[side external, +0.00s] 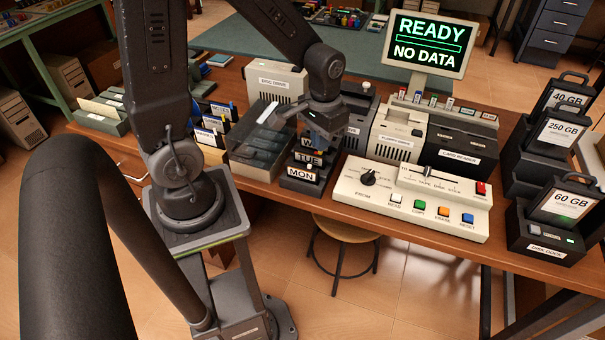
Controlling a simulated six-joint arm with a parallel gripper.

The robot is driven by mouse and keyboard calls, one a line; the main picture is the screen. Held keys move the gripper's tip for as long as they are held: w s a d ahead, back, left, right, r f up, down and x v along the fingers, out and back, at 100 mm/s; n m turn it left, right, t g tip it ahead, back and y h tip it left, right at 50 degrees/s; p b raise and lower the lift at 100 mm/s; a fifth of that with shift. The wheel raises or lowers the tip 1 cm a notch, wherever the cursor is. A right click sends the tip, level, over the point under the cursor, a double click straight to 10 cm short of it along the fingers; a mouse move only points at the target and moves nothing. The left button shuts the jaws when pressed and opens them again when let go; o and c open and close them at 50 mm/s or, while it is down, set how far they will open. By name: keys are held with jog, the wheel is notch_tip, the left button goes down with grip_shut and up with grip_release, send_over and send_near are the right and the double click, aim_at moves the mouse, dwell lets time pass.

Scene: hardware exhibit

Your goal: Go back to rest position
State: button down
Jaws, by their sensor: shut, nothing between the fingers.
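My gripper (322,138) hangs at the middle of the desk, above the stacked black blocks labelled MON (301,174), TUE (308,159) and W, the last label partly covered. The fingers look shut and hold nothing. From this angle I cannot tell whether the gripper touches the top block. My arm rises from its pedestal on the left and bends over toward the desk.
The beige control panel (412,201) with a knob, slider and coloured buttons lies right of the blocks. A monitor (429,43) reads READY, NO DATA. A clear-lidded box (262,147) stands left. Labelled drives (563,200) and a disk dock (545,240) stand right.

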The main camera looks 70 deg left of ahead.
jog(key=s+d+r+m+t, duration=0.1)
jog(key=s+d+r+t, duration=0.1)
jog(key=r, duration=0.5)
jog(key=s+d+r+m+t, duration=0.2)
jog(key=s+d+r+t, duration=0.1)
jog(key=s+r, duration=0.3)
notch_tip(320, 180, up, 2)
jog(key=shift+s+d+r+t, duration=0.25)
jog(key=shift+s+d+t, duration=0.05)
jog(key=shift+d, duration=0.6)
